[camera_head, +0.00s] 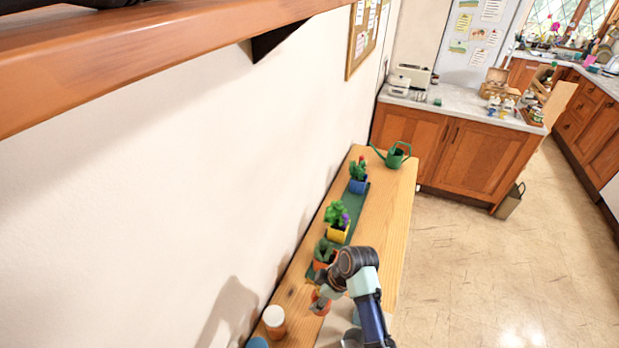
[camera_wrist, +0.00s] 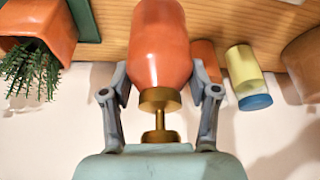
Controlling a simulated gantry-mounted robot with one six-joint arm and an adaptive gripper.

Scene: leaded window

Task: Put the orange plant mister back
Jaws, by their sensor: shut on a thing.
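The orange plant mister (camera_wrist: 160,45), a rounded orange bottle with a brass collar and stem, is between the two fingers of my gripper (camera_wrist: 160,84) in the wrist view. The fingers press its sides just above the brass collar as pictured. In the head view a small orange part of the mister (camera_head: 320,304) shows beside my gripper (camera_head: 320,294), over the near part of the wooden table (camera_head: 392,215). My arm hides much of it there. I cannot tell whether its base touches the table.
A long green tray (camera_head: 352,222) bears potted plants; its orange pot (camera_wrist: 40,28) is left of the mister in the wrist view. A yellow container with a blue end (camera_wrist: 243,72) is close right. A green watering can (camera_head: 396,156) stands at the far end.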

